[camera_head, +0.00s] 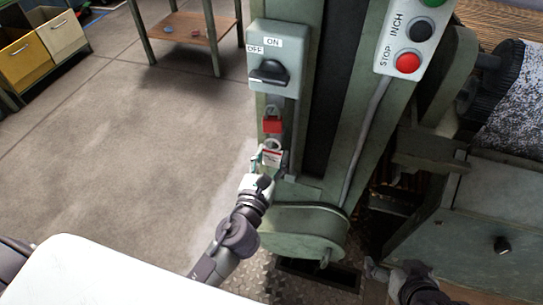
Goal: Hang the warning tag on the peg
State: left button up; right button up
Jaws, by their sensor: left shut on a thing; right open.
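The warning tag (272,157) is a small white card with a red band and a pale ring at its top. My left gripper (268,168) is shut on the tag and holds it upright, close in front of the green machine column. The tag is just below a red block (272,124) on the column. I cannot make out the peg; whether the ring is around anything is too small to tell. My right gripper (383,273) is open and empty, low at the right near the machine's base.
An ON/OFF switch box (273,58) is above the red block. A control panel (411,38) with STOP and INCH buttons is at the upper right. A drawer cabinet (470,222) stands at the right. The floor (150,140) at left is clear.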

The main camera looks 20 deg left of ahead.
pick_arm(q)
jog(key=shift+f, duration=0.1)
pick_arm(e)
jog(key=shift+w, duration=0.15)
dwell(0.3)
pick_arm(q)
jog(key=shift+w+f+b, duration=0.2)
jog(key=shift+f+b, duration=0.1)
jog(key=shift+f, duration=0.05)
pick_arm(e)
jog(key=shift+w+a+r+t, duration=0.2)
jog(key=shift+w+r+t, duration=0.15)
jog(key=shift+w, duration=0.2)
jog(key=shift+w+a+r+t, duration=0.2)
jog(key=shift+w+r+t, duration=0.15)
jog(key=shift+w, duration=0.15)
jog(key=shift+s+f, duration=0.15)
jog(key=shift+s, duration=0.05)
pick_arm(q)
jog(key=o, duration=1.1)
jog(key=shift+o, duration=0.2)
jog(key=s, duration=1.2)
jog(key=shift+a, duration=0.2)
